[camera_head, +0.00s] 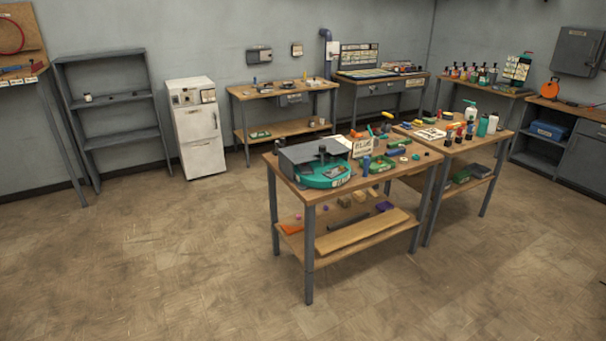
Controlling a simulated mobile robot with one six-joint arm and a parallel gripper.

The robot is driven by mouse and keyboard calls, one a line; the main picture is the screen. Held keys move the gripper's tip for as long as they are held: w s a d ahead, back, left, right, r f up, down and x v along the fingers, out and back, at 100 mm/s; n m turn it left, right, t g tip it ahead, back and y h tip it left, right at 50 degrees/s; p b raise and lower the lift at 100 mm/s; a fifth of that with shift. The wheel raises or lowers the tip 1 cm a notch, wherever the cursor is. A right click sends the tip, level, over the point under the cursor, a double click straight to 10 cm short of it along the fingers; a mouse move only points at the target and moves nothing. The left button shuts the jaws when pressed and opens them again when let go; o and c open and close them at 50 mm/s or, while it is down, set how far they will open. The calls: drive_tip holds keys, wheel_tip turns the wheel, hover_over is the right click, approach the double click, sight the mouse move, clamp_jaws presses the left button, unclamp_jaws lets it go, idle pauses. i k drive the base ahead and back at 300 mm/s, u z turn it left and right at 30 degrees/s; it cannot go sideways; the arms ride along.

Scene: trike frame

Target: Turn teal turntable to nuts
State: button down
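The teal turntable (325,176) sits on the near left end of the wooden workbench (349,195) in the middle of the room. It is a round disc with a pale label on its front rim. A dark grey cover (300,157) hides its back and left part. A few small dark parts show on its open section, too small to name. I cannot make out nuts or read the label. My gripper is not in view.
A second bench (500,136) with bottles adjoins at right. Grey shelves (103,61), a white cabinet (196,135) and wall benches (240,91) line the back. The floor (170,265) in front and at left is clear.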

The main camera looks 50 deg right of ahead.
sight(313, 174)
drive_tip(key=z, duration=0.05)
drive_tip(key=i, duration=0.95)
drive_tip(key=u, duration=0.05)
